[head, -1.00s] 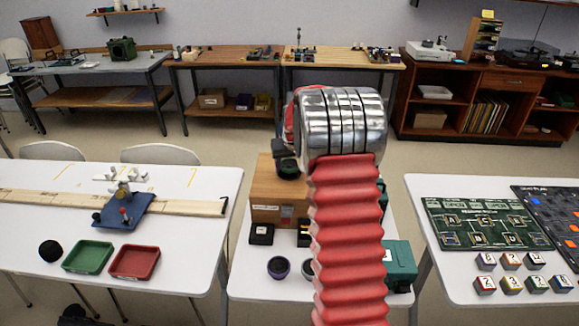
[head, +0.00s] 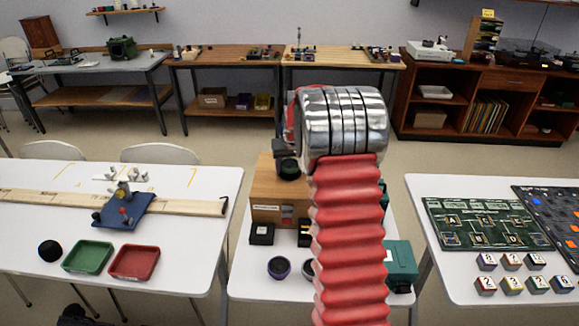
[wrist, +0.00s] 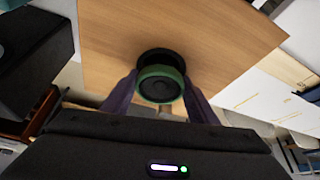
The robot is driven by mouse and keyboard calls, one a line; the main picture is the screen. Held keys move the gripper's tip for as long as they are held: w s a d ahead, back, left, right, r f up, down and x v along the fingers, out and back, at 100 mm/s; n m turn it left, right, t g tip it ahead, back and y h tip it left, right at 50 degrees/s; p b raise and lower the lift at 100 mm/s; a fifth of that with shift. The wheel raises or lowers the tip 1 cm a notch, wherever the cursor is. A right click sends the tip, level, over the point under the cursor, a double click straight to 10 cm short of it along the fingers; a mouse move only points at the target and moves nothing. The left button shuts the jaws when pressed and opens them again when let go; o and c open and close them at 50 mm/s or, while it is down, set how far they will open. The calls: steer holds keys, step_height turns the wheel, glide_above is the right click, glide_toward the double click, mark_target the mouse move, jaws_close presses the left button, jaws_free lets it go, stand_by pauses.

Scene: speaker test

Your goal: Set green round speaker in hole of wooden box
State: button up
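The green round speaker (wrist: 160,84) has a green rim and a dark cone. In the wrist view it sits between the two fingers of my gripper (wrist: 160,98), which is shut on it. The wooden box (wrist: 225,45) lies just beyond it, with a dark round opening or ring (wrist: 160,56) partly hidden behind the speaker. I cannot tell whether the speaker touches the box or has entered the hole.
A purple-rimmed round speaker (head: 279,267) and a small black block (head: 262,233) are in front of the box. A teal box (head: 398,262) stands to the right of my arm. Side tables hold trays (head: 88,257) and a green board (head: 480,222).

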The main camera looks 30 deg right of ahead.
steer(key=o, duration=0.5)
steer(key=shift+s+f, duration=0.3)
steer(key=shift+f, duration=0.3)
steer(key=shift+s+f, duration=0.25)
steer(key=shift+f, duration=0.3)
steer(key=shift+c, duration=0.2)
steer(key=shift+d+r, duration=0.1)
steer(key=shift+d, duration=0.1)
steer(key=shift+a+r, duration=0.15)
steer(key=shift+r, duration=0.1)
steer(key=v, duration=0.5)
steer(key=w+v, duration=0.1)
steer(key=v, duration=0.8)
steer(key=shift+a+r, duration=0.1)
steer(key=shift+r, duration=0.55)
steer(key=s+a+r+n, duration=0.1)
steer(key=s+a, duration=0.8)
steer(key=s, duration=0.1)
steer(key=s+a+r+n+y, duration=0.1)
steer(key=s+a+n, duration=0.1)
steer(key=s+a, duration=0.7)
steer(key=s+a+r+n+t, duration=0.1)
steer(key=s+a, duration=0.9)
steer(key=a, duration=0.1)
steer(key=shift+s+a+r+y, duration=0.15)
steer(key=shift+s+a+y, duration=0.1)
steer(key=shift+s+y, duration=0.15)
